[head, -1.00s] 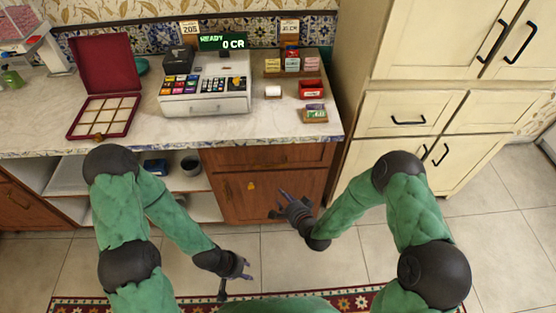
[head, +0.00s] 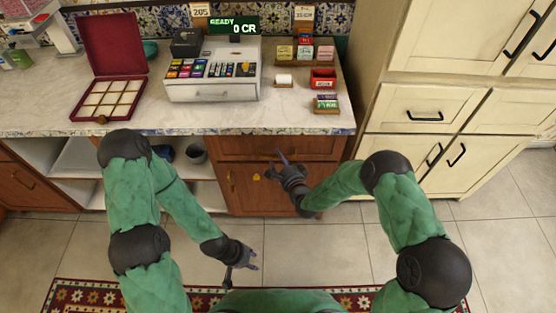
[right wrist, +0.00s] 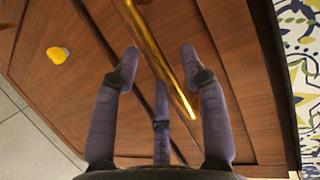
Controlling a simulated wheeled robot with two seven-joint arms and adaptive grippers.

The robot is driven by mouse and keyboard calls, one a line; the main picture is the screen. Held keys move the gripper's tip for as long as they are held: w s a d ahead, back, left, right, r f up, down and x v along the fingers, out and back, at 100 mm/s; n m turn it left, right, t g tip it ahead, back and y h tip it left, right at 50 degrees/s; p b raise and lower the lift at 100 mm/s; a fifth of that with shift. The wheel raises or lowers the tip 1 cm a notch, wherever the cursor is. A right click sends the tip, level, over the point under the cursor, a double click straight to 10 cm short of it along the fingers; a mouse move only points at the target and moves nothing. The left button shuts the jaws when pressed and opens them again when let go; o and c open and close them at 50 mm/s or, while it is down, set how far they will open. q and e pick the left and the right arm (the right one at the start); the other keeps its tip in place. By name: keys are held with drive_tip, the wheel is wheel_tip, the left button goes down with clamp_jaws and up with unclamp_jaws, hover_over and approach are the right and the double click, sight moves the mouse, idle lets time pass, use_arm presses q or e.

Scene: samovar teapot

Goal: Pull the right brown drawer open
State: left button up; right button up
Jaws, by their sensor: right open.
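The right brown drawer (head: 318,146) is shut, high in the brown cabinet under the counter. Its gold bar handle (right wrist: 165,65) runs diagonally across the right wrist view, between the spread purple fingers as seen from there. My right gripper (head: 278,160) is open in front of the drawer's lower edge. It also shows in the right wrist view (right wrist: 158,75). I cannot tell whether its fingers touch the handle or drawer. My left gripper (head: 248,270) is low over the floor near the rug, its fingers apart and empty.
A brown door with a yellow knob (head: 257,176) lies below the drawer. The counter (head: 180,124) above bears a cash register (head: 212,78) and an open red box (head: 112,62). Cream cabinets (head: 425,107) stand at the right. Open shelves are at the left.

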use_arm(q)
drive_tip(key=shift+f, duration=0.25)
use_arm(e)
drive_tip(key=shift+x, duration=0.75)
clamp_jaws()
